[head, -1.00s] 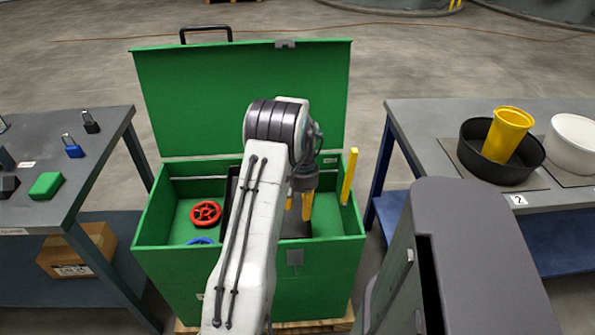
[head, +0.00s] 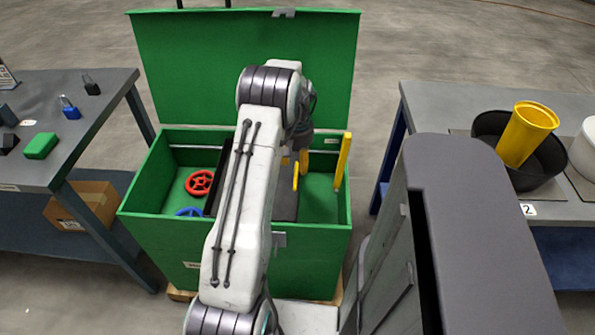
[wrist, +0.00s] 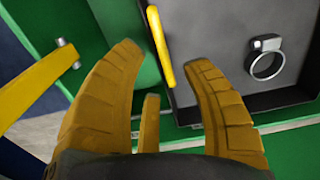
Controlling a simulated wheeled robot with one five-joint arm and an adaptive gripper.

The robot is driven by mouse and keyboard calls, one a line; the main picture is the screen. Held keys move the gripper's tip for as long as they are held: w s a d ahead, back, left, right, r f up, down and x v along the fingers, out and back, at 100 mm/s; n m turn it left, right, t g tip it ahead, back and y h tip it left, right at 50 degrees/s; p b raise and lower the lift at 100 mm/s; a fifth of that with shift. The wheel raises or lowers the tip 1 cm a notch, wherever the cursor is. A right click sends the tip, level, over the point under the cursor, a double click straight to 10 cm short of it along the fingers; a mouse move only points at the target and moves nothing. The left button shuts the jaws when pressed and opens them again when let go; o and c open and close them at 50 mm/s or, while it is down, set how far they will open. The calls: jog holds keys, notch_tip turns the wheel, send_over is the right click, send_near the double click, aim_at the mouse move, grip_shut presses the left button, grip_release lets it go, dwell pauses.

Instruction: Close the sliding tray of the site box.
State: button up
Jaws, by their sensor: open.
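The green site box (head: 190,258) stands with its lid (head: 200,70) raised. Its sliding tray (head: 285,207) is dark grey and lies inside, partly hidden behind my arm in the head view. In the wrist view the tray (wrist: 215,30) has a yellow bar handle (wrist: 160,47) along its left side. My gripper (head: 294,160) is over the box's interior. In the wrist view my gripper (wrist: 163,58) is open, with the handle showing between and beyond its fingertips. I cannot tell whether a finger touches it.
A yellow lever (head: 343,160) stands up at the box's right wall. A red valve wheel (head: 200,183) and a blue one (head: 189,211) lie inside at left. A ring-like metal item (wrist: 266,60) lies in the tray. Benches (head: 110,90) (head: 430,95) flank the box.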

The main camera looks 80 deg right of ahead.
aim_at(297, 171)
jog(key=shift+f, duration=2.35)
jog(key=shift+o, duration=0.2)
grip_shut()
jog(key=shift+a+f, duration=0.1)
jog(key=shift+a, duration=0.05)
